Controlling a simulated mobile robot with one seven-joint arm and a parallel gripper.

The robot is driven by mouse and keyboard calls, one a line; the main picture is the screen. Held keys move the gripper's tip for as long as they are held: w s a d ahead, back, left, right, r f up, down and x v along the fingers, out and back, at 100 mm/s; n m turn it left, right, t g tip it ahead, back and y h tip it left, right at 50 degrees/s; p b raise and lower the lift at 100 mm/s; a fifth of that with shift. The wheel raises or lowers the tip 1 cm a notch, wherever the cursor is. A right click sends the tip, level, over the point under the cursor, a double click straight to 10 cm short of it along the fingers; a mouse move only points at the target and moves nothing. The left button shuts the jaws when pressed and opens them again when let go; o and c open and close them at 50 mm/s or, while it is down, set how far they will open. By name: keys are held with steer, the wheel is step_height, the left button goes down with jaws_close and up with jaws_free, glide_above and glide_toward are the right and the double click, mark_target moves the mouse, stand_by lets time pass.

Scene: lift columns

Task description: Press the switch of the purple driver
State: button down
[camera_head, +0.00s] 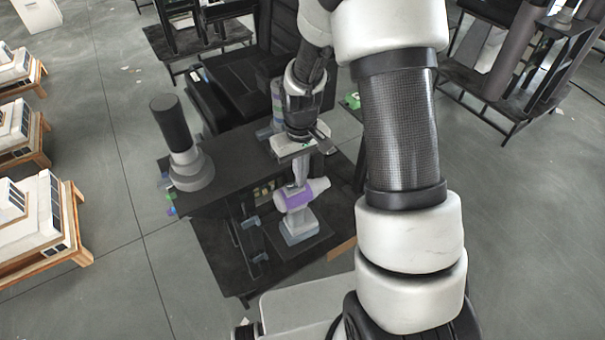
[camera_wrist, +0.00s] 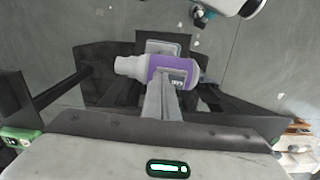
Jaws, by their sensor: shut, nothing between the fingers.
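The purple driver (camera_head: 306,194) has a white body with a purple band. It lies across a grey base (camera_head: 299,226) on a low black shelf. In the wrist view the driver (camera_wrist: 160,67) lies crosswise, with its white nose to the left and the purple part to the right. My gripper (camera_head: 297,184) is shut and empty, its fingers pointing down at the middle of the driver. In the wrist view my gripper (camera_wrist: 172,84) overlaps the driver's near side. I cannot tell whether the fingertips touch it. The switch cannot be made out and may be hidden by the fingers.
A dark tabletop (camera_head: 225,165) stands beside and above the shelf, with a grey cylinder (camera_head: 181,145) with a black top on it. A black chair (camera_head: 240,85) is behind. White units on wooden pallets (camera_head: 45,225) stand left. The floor between is clear.

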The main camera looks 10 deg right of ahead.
steer(key=shift+s+a+r, duration=0.15)
steer(key=shift+a+r, duration=0.1)
steer(key=shift+a, duration=0.3)
steer(key=shift+r, duration=0.1)
steer(key=shift+r+p, duration=0.35)
steer(key=shift+p, duration=0.1)
step_height(320, 180, up, 13)
steer(key=d+p, duration=0.1)
steer(key=d, duration=0.1)
steer(key=shift+w+d+p, duration=0.35)
steer(key=shift+p, duration=0.05)
